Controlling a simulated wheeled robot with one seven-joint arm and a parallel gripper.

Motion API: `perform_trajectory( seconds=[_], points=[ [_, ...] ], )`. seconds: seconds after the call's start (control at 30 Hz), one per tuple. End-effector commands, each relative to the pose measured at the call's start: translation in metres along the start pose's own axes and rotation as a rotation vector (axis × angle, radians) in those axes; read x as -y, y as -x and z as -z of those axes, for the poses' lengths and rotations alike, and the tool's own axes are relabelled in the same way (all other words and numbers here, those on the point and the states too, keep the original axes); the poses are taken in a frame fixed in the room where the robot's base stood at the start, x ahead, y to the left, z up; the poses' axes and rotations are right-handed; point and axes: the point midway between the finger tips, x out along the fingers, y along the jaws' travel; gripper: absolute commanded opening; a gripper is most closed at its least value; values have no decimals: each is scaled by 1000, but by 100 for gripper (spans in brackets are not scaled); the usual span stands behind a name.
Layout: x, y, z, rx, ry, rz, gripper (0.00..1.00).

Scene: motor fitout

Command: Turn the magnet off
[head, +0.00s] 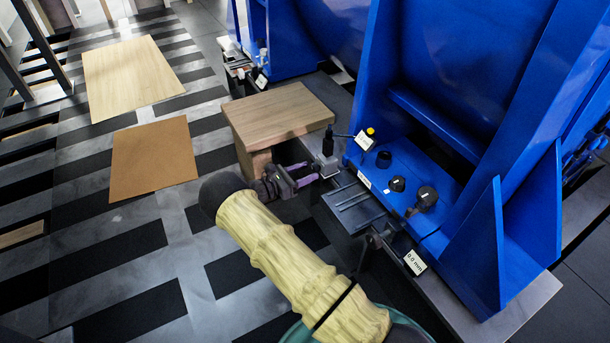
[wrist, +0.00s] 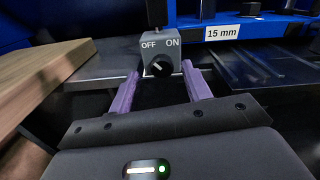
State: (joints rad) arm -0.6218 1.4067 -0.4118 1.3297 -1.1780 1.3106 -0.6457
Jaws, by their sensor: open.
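The magnet base (wrist: 173,45) is a grey block marked OFF on the left and ON on the right in the wrist view. Its round black knob (wrist: 159,67) faces me below the lettering, and which way it points is too small to tell for sure. A black post rises from its top. The base also shows in the head view (head: 327,164), beside the blue machine. My gripper (wrist: 160,82) is open, its purple fingers on either side of the knob in the picture, with nothing held. I cannot tell whether they touch the base. It also shows in the head view (head: 305,175).
A wooden block (head: 278,112) stands close to the left of the base. The blue machine (head: 450,80) rises behind and right, with black knobs (head: 397,184) on its ledge. A slotted dark plate (head: 352,203) and a 0.0 mm readout (head: 415,262) are to the right.

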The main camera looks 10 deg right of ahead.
Motion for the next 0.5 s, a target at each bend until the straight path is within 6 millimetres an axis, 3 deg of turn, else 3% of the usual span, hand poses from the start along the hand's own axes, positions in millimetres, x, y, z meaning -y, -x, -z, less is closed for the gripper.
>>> perform_trajectory(
  seconds=[0.27,0.5],
  points=[
    [2,-7,-1,0,0,7,49],
    [0,-2,-1,1,0,0,5]
  ],
)
